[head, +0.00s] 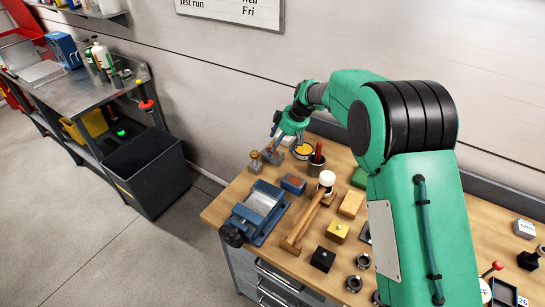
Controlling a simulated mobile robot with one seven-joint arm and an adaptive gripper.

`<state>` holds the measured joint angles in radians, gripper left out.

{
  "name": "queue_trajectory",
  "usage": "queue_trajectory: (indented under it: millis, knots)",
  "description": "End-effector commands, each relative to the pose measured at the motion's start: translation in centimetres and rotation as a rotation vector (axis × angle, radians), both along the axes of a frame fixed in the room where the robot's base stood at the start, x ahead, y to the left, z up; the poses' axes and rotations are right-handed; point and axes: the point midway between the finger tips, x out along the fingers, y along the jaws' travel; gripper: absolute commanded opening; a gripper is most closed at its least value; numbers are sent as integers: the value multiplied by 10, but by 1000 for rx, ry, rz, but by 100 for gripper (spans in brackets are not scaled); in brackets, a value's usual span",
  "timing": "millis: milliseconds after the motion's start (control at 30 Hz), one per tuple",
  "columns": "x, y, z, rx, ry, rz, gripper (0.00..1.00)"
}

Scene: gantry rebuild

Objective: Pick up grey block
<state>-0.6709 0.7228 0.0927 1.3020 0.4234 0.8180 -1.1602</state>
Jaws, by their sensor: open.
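My gripper (286,137) is at the far left part of the wooden workbench (228,204), reaching down with its fingers apart. It is small in the head view, and I see nothing held between the fingers. A small grey block-like thing (287,141) shows just under and between the fingers; I cannot tell whether they touch it. A pale grey box with dark lettering (525,228) lies at the far right of the bench. Another grey piece (364,232) is partly hidden behind my arm.
A blue vise (258,212), a mallet (306,222), and yellow (338,231) and black (323,258) blocks lie nearer. The wall rises behind.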

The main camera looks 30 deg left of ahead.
Motion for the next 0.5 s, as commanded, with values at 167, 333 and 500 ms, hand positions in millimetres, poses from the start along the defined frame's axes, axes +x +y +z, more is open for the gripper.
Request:
queue_trajectory:
  millis: [167,333,500]
  knots:
    - [2,7,-16,0,1,0,78]
    - [3,14,-33,-1,1,0,78]
    - [3,19,-44,-1,0,0,78]
